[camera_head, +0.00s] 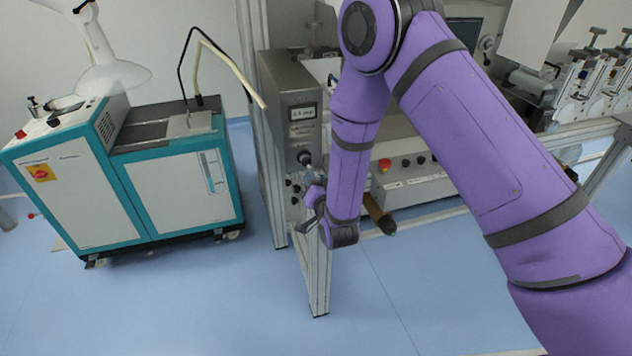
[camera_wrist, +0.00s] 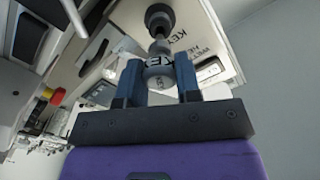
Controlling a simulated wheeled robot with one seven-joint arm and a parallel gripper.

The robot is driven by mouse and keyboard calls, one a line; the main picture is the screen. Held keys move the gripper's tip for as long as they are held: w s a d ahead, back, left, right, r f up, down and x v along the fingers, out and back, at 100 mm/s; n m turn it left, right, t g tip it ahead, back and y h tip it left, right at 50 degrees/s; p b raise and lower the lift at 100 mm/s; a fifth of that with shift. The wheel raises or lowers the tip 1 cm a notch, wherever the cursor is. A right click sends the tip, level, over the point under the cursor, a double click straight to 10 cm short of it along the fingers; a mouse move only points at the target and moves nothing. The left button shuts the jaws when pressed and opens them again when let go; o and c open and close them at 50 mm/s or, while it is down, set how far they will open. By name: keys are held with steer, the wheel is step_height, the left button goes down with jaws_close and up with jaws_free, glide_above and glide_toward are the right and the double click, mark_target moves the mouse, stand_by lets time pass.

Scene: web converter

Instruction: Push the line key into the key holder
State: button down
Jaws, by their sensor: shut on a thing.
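My gripper (camera_wrist: 158,72) is shut on the line key (camera_wrist: 159,70), a pale grey, round-bodied piece with dark lettering held between the two blue fingers. Its dark, narrow front end points at a black round holder (camera_wrist: 159,18) on the pale panel, with printed "KEY" lettering beside it. The key is roughly in line with the holder; I cannot tell whether its tip is inside or just short of it. In the head view my gripper (camera_head: 314,193) is at the front of the grey control cabinet, partly hidden by my wrist, with a dark round fitting (camera_head: 304,157) just above.
The grey control cabinet (camera_head: 290,85) has a small display (camera_head: 303,113) and several knobs. A machine with a red button (camera_head: 384,165) and a roller (camera_head: 379,214) is right of my wrist. A teal and white unit (camera_head: 165,185) stands left, with clear blue floor in front.

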steer(key=shift+x, duration=2.05)
stand_by(0.5)
steer(key=c, duration=0.7)
jaws_free()
steer(key=shift+c, duration=0.2)
steer(key=v, duration=1.1)
